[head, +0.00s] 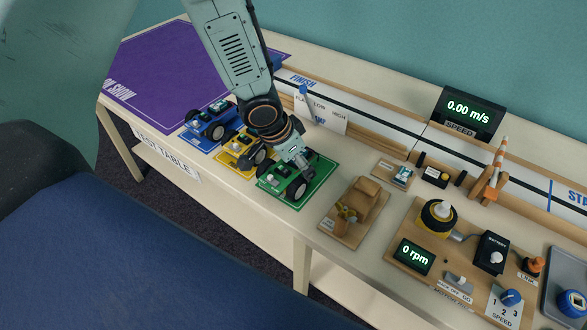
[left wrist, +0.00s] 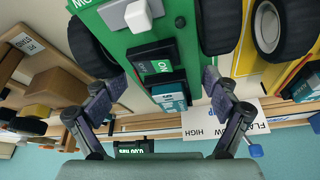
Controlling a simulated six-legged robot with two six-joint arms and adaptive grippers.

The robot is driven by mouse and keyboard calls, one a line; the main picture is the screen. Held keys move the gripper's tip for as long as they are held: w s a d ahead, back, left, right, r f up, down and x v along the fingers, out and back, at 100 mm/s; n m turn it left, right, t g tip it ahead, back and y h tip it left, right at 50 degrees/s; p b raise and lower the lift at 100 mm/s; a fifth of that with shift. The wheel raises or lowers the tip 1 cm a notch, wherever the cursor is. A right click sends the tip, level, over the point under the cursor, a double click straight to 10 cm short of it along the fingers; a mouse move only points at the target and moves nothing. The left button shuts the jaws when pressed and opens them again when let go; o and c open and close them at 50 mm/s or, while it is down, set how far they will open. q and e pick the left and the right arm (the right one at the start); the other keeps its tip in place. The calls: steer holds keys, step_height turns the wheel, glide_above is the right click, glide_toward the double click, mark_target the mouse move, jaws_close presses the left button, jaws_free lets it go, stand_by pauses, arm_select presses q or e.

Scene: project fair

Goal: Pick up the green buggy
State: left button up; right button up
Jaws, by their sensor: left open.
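The green buggy (head: 297,187) sits on a green mat on the test table, at the near end of a row of three buggies. My left gripper (head: 300,160) is over it and hides part of its body in the head view. In the left wrist view the green buggy (left wrist: 172,22) fills the top middle, with a black block and a switch marked ON on its deck. The left gripper (left wrist: 158,88) is open, one finger on each side of the buggy's narrow end. Contact cannot be told. My right gripper is in neither view.
A yellow buggy (head: 240,153) stands close beside the green one, with a blue buggy (head: 211,122) beyond. A wooden model (head: 365,200) on a board lies to the right. The motor board (head: 405,232) and a track with a speed display (head: 468,113) are further right.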

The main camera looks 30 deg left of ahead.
arm_select(q)
steer(key=shift+w, duration=0.1)
steer(key=shift+a, duration=0.1)
steer(key=shift+c, duration=0.6)
steer(key=shift+r, duration=0.1)
steer(key=c, duration=0.5)
steer(key=shift+w, duration=0.1)
steer(key=c, duration=0.4)
steer(key=shift+r, duration=0.1)
steer(key=shift+r+p, duration=0.25)
steer(key=shift+p, duration=0.05)
steer(key=shift+c, duration=0.4)
step_height(320, 180, up, 9)
steer(key=p, duration=0.8)
steer(key=shift+r, duration=0.2)
